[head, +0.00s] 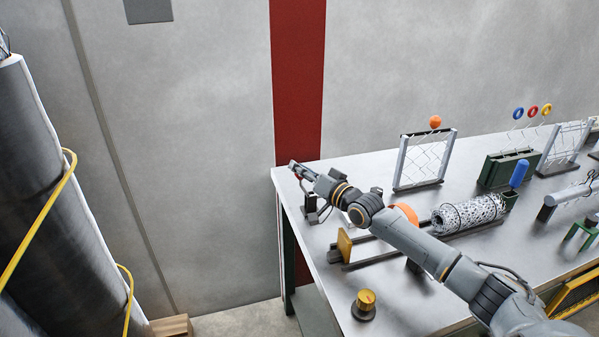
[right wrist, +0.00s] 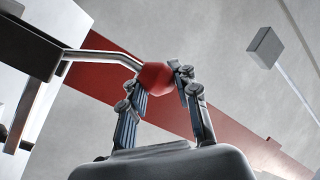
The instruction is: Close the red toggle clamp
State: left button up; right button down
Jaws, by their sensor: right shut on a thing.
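The red toggle clamp shows in the right wrist view as a bent metal lever (right wrist: 98,57) with a round red knob (right wrist: 156,77) at its end. The lever runs left to a dark block (right wrist: 28,45). My right gripper (right wrist: 158,84) is shut on the red knob, one finger on each side of it. In the head view my right gripper (head: 297,168) is at the table's far left corner. A small dark base (head: 316,211) stands just below it there; the arm hides the rest of the clamp. My left gripper is not in view.
The grey table (head: 375,165) is crowded to the right: a chain-link panel (head: 424,160), a mesh roll (head: 468,213), a green box (head: 505,169).

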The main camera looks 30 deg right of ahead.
jog(key=shift+s+f, duration=0.1)
jog(key=shift+f, duration=0.35)
jog(key=c, duration=1.1)
grip_release()
jog(key=shift+s+d, duration=0.1)
jog(key=shift+o, duration=0.5)
jog(key=shift+s+d+r, duration=0.1)
jog(key=shift+d+r, duration=0.1)
jog(key=shift+r, duration=0.05)
jog(key=shift+a, duration=0.1)
jog(key=s+d, duration=0.2)
jog(key=s, duration=0.9)
jog(key=shift+s+d, duration=0.15)
jog(key=shift+s, duration=0.25)
jog(key=shift+f, duration=0.15)
